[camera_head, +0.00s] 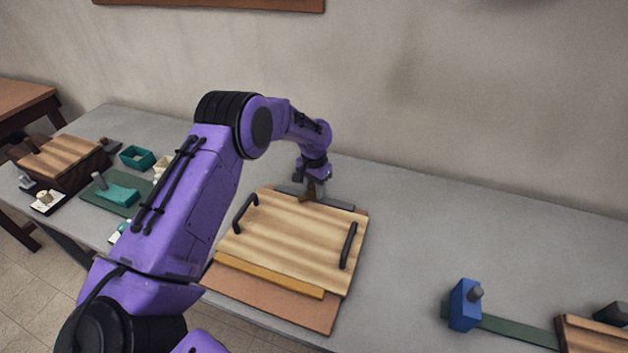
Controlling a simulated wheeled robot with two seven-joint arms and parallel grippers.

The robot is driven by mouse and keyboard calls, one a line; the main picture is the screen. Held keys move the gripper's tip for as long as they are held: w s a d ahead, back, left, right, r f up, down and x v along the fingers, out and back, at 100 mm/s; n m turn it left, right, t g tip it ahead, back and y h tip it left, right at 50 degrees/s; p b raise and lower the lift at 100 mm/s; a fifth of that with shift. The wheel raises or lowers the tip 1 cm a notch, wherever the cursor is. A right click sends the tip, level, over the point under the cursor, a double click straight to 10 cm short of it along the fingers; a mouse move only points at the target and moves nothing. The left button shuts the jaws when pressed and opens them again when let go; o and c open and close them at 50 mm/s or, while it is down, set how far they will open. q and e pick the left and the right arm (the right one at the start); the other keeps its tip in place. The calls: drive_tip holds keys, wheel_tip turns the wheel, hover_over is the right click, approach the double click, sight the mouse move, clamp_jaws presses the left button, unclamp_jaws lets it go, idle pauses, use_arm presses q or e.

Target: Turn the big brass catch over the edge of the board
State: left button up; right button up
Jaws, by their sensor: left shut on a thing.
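The wooden board (290,240) lies on the grey table, with a dark handle at its left side and another at its right. My left gripper (312,192) is at the board's far edge, pointing down. It is shut on the brass catch (307,194), a small brown-gold piece at the middle of that edge. A dark strip (338,204) runs along the far edge by the catch. The fingers partly hide the catch, and its exact angle is hard to tell. My right gripper is not in view.
A yellow-brown bar (268,275) lies along the board's near side, above a brown base (275,304). A blue block (464,305) stands at the right. Teal pieces (117,194) and a wooden box (62,162) stand at the left.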

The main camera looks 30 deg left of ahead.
use_arm(q)
drive_tip(key=n+p, duration=0.2)
drive_tip(key=n, duration=0.2)
drive_tip(key=shift+a+r+n, duration=0.1)
drive_tip(key=shift+r+n, duration=0.05)
drive_tip(key=shift+n, duration=0.25)
drive_tip(key=n+p, duration=0.1)
drive_tip(key=n, duration=0.2)
drive_tip(key=shift+n, duration=0.4)
drive_tip(key=shift+o, duration=0.2)
drive_tip(key=shift+a+n, duration=0.1)
drive_tip(key=shift+n, duration=0.7)
drive_tip(key=shift+f, duration=0.2)
drive_tip(key=o, duration=1)
drive_tip(key=shift+r, duration=0.1)
